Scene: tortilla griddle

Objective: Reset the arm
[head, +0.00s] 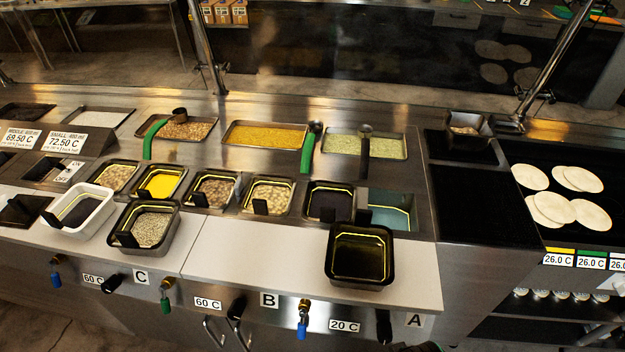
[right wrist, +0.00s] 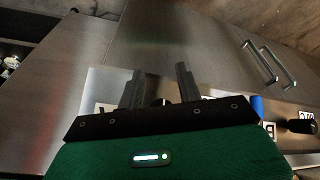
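My right gripper (right wrist: 162,80) shows in the right wrist view. Its two dark fingers stand apart with nothing held between them, and steel panels lie beyond them. In the head view only a small dark shape shows at the bottom edge, right of centre, and I cannot tell whether it is part of my arm. My left gripper is in neither view.
A black square container (head: 359,257) stands on the white front ledge (head: 225,247). A container of pale food (head: 150,228) and a white tray (head: 82,211) stand further left. Tortillas (head: 565,209) lie on the dark griddle (head: 524,155). Cabinet handles (right wrist: 268,66) show in the right wrist view.

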